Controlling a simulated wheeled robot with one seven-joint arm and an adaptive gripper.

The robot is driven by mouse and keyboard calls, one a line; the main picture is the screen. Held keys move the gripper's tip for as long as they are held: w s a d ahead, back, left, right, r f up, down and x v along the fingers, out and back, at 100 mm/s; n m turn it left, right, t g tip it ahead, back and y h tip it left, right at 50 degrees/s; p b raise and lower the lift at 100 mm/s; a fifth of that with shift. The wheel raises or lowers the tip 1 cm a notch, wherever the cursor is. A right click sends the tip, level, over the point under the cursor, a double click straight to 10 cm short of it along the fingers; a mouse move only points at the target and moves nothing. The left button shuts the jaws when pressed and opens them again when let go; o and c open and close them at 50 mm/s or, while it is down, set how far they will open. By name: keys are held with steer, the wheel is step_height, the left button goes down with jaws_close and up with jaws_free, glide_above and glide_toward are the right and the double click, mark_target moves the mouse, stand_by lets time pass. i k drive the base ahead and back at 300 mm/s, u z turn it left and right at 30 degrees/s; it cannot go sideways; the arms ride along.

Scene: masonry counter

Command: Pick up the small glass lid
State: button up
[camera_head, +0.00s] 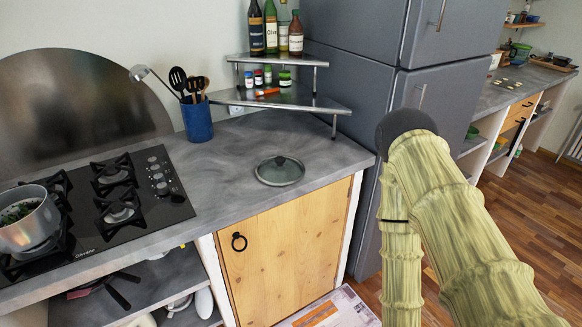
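The small glass lid (280,171) lies flat on the grey counter, between the stove and the fridge. It is round and see-through, with a rim and a small dark knob on top. My arm, in a pale yellow-green ribbed cover, rises at the right of the head view, in front of the fridge. My gripper cannot be made out, so its fingers and opening are hidden. Nothing touches the lid.
A black gas stove (140,190) with a pot (28,222) is at left. A blue utensil holder (197,120) and a corner shelf (290,97) with jars and bottles stand behind the lid. The grey fridge (345,90) is at right. Counter around the lid is clear.

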mark_target(278, 171)
steer(key=z, duration=1.75)
steer(key=i, duration=0.9)
steer(key=u, duration=2.35)
